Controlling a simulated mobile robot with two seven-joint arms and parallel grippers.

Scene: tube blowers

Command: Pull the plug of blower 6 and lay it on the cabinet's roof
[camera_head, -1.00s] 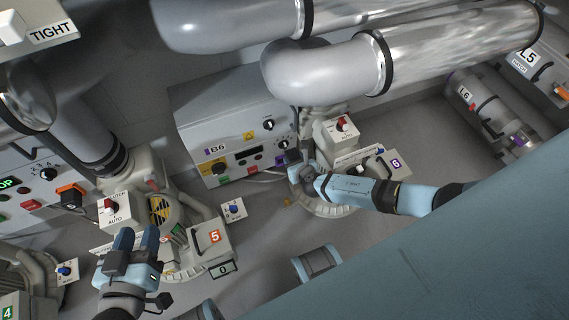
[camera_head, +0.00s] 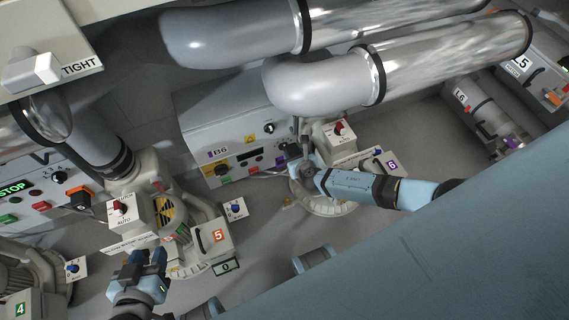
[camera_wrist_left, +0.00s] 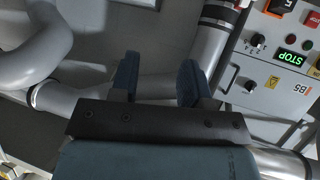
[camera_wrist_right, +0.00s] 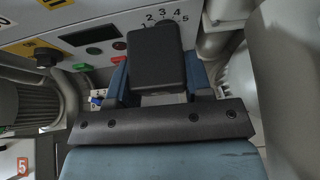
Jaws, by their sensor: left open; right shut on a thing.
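The B6 cabinet (camera_head: 235,150) stands at the middle back, its roof (camera_head: 225,108) partly under the silver pipes. My right gripper (camera_head: 302,148) is just right of its front panel. In the right wrist view it is shut on a black block-shaped plug (camera_wrist_right: 156,62). The numbered dial and the buttons show behind the plug. Whether the plug touches the panel cannot be told. Blower 6 (camera_head: 370,160) is right of the gripper. My left gripper (camera_head: 142,262) is open and empty at lower left.
Thick silver pipes (camera_head: 400,65) hang above the cabinet and blower 6. Blower 5 (camera_head: 205,245) stands close to my left gripper. A cabinet with a green STOP display (camera_head: 15,188) is at far left. Open floor (camera_head: 265,230) lies between the blowers.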

